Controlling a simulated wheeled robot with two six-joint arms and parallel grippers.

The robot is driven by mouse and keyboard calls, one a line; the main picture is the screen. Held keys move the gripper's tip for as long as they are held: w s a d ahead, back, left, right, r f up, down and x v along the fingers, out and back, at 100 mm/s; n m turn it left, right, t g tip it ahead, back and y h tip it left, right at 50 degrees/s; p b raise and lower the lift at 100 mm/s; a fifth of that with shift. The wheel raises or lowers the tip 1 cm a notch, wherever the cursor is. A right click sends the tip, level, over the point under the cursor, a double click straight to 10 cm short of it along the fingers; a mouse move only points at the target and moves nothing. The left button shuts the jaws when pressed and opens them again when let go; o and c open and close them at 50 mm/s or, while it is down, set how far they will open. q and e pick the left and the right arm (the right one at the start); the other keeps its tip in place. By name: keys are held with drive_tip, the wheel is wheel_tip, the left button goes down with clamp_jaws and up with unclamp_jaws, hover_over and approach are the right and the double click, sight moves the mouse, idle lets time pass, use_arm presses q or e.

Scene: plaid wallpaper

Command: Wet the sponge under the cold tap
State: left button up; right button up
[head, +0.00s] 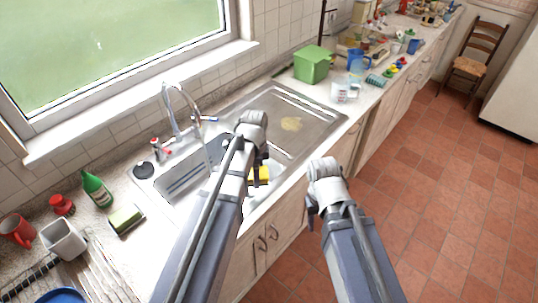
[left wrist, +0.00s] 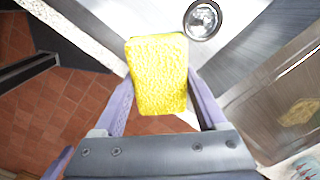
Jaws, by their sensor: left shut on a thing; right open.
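A yellow sponge (left wrist: 158,75) is held between the two fingers of my left gripper (left wrist: 160,95) in the left wrist view. In the head view the sponge (head: 263,174) shows partly behind my left arm, over the sink's near right part. The sink (head: 180,183) is steel, and its drain (left wrist: 202,20) shows beyond the sponge in the wrist view. The curved tap (head: 169,112) stands behind the sink, with a blue handle (head: 209,119) and a red handle (head: 166,152). A pale streak below the spout looks like running water, left of the sponge. My right gripper (head: 311,208) is open and empty in front of the counter.
A second yellow-green sponge (head: 126,219) and a green bottle (head: 96,188) stand left of the sink. The drainboard (head: 312,118) at right bears a yellowish patch. A green box (head: 313,64) and blue mugs are farther back.

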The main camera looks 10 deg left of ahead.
use_arm(q)
drive_tip(key=shift+w+r+y, duration=0.3)
drive_tip(key=shift+r+y, duration=0.05)
drive_tip(key=shift+y, duration=0.15)
drive_tip(key=w+r+y, duration=0.1)
drive_tip(key=w+a+r+t+y+p, duration=0.1)
drive_tip(key=y, duration=0.1)
drive_tip(key=shift+r, duration=0.3)
drive_tip(key=w+a+f+y+b, duration=0.1)
drive_tip(key=w+a, duration=0.3)
drive_tip(key=a, duration=1)
drive_tip(key=shift+f+m+t+b, duration=0.3)
drive_tip(key=shift+f+b, duration=0.1)
drive_tip(key=shift+b, duration=0.3)
drive_tip(key=shift+w+a, duration=0.1)
drive_tip(key=s+d, duration=0.4)
drive_tip(key=s, duration=0.2)
drive_tip(key=shift+s+d, duration=0.3)
idle(1.4)
